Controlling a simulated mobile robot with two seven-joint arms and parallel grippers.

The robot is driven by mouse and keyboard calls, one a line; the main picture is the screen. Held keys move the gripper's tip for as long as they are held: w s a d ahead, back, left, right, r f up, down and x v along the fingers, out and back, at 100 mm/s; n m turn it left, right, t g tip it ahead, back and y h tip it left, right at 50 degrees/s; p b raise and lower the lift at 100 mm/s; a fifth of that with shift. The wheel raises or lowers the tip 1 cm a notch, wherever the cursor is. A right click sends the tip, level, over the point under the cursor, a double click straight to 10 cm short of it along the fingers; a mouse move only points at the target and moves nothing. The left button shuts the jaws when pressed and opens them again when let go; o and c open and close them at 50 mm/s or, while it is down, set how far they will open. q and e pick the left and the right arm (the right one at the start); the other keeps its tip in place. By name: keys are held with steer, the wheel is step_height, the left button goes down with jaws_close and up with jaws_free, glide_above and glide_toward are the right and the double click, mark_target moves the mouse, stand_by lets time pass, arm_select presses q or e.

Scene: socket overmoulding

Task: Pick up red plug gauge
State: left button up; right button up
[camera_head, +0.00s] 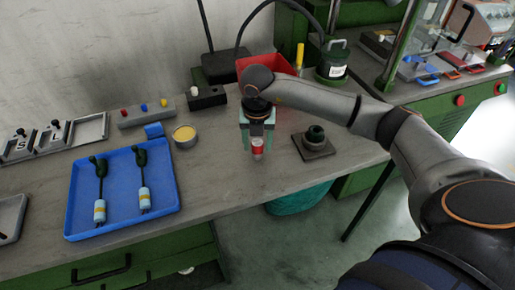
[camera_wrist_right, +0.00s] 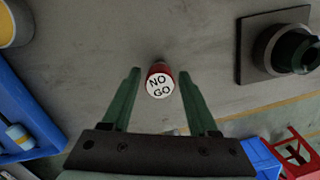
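The red plug gauge (camera_head: 258,148) is at the front part of the workbench, directly below my right gripper (camera_head: 258,132). In the right wrist view the gauge (camera_wrist_right: 160,80) shows a white round end face marked "NO GO" and a red body, and seems to stand upright. The green fingers of my right gripper (camera_wrist_right: 159,85) are spread on either side of it, with a visible gap at each side. The gripper is open and points down. The upper part of the gauge is partly hidden by the gripper in the head view. My left gripper is not in view.
A dark square base with a round post (camera_head: 315,142) stands close to the right. A blue tray (camera_head: 165,207) with two handled tools lies left. A yellow-topped tin (camera_head: 185,136), a red bin (camera_head: 266,64) and a button box (camera_head: 146,114) are behind. The bench's front edge is near.

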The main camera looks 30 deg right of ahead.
jaws_close()
stand_by(0.5)
steer(key=shift+r, duration=0.15)
